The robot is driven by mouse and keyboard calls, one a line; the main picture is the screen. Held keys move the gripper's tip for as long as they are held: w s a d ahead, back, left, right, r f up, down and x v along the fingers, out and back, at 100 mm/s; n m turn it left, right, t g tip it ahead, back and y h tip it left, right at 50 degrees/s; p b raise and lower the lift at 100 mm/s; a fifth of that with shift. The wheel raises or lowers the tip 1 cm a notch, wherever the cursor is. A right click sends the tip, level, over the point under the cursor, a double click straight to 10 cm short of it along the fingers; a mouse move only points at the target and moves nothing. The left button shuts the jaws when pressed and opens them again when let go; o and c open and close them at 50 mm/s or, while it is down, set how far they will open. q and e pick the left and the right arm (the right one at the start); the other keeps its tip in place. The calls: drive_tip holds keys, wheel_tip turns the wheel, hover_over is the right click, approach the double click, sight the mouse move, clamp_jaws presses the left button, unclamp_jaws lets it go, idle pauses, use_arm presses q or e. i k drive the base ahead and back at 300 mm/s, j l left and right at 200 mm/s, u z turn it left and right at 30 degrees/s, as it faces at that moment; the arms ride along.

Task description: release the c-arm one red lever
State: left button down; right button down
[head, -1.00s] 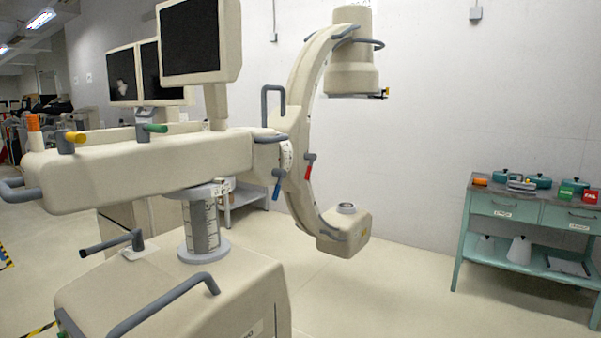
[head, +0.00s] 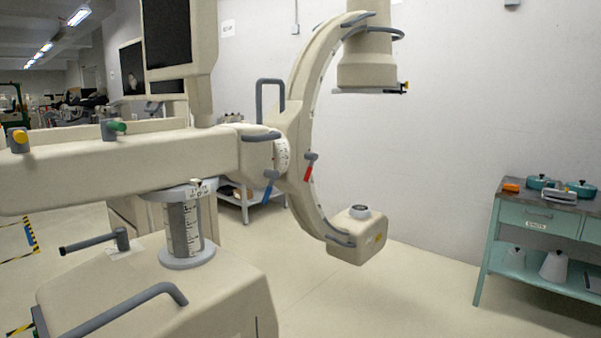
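The cream C-arm (head: 300,105) stands in front of me, its curved arm hanging at the end of a horizontal beam (head: 120,162). The red lever (head: 308,172) sits on the side of the curved arm, pointing down and slightly left from a grey pivot. A blue lever (head: 269,189) hangs to its left near the round scale joint. A yellow knob (head: 19,140) and a green knob (head: 117,127) are on top of the beam. Neither of my grippers shows in the head view.
The C-arm's base (head: 160,290) with a grey handle fills the lower left. A teal cart (head: 530,218) with pots stands at the right. A grey shelf (head: 250,198) stands behind the C-arm. The floor between C-arm and cart is clear.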

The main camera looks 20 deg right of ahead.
sight(313, 157)
drive_tip(key=i+l+u, duration=0.15)
drive_tip(key=l, duration=0.25)
drive_tip(key=i+l+u, duration=0.15)
drive_tip(key=l, duration=0.3)
drive_tip(key=i+l+u, duration=0.15)
drive_tip(key=l, duration=0.3)
drive_tip(key=i+l+u, duration=0.15)
drive_tip(key=l, duration=0.3)
drive_tip(key=i+l, duration=0.2)
drive_tip(key=l, duration=0.2)
drive_tip(key=i+l+u, duration=0.15)
drive_tip(key=l, duration=0.25)
